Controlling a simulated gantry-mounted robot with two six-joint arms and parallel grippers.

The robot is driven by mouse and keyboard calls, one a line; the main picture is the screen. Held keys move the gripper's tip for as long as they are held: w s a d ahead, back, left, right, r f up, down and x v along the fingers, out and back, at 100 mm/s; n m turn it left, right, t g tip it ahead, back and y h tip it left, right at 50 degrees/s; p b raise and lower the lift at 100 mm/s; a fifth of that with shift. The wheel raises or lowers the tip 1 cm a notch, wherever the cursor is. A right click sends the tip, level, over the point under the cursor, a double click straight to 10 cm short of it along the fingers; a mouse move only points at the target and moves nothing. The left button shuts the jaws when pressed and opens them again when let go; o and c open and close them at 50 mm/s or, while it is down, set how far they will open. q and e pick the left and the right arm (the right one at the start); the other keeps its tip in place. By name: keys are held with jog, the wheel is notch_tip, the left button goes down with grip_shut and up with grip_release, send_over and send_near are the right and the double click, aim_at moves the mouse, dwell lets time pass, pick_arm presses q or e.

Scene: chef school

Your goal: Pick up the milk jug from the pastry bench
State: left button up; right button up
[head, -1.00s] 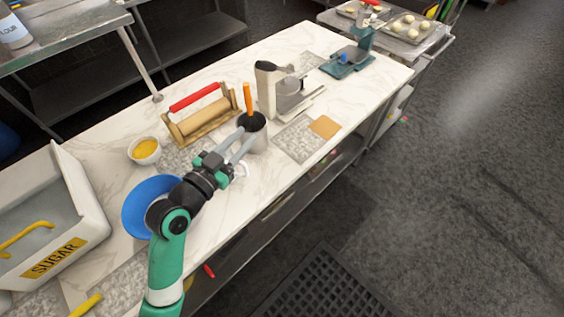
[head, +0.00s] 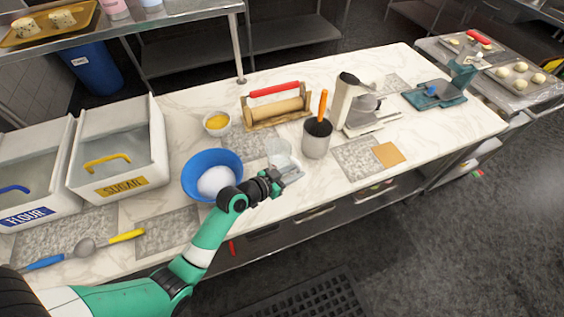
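A small clear glass vessel (head: 279,150), which looks like the milk jug, stands on the pastry bench (head: 215,95) right of a blue bowl (head: 187,178) with white contents. The arm partly hides its lower part, and I cannot make out milk in it. My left gripper (head: 292,171) is just in front of the vessel, low over the bench near its front edge. Its fingers look apart, with nothing clearly held between them. I cannot tell whether a finger touches the glass. My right gripper is not in view.
A grey canister (head: 316,145) with an orange-handled tool stands right of the gripper. Behind are a yellow-filled bowl (head: 217,131) and a rolling pin rack (head: 277,117). A stand mixer (head: 345,100) and scale (head: 433,96) stand farther right. Sugar (head: 150,160) and flour (head: 62,205) bins are left.

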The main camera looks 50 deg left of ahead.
pick_arm(q)
jog(key=b+x, duration=0.1)
jog(key=x, duration=0.4)
jog(key=shift+w+b, duration=0.1)
jog(key=shift+b, duration=0.2)
grip_shut()
jog(key=shift+r, duration=0.1)
dwell(0.9)
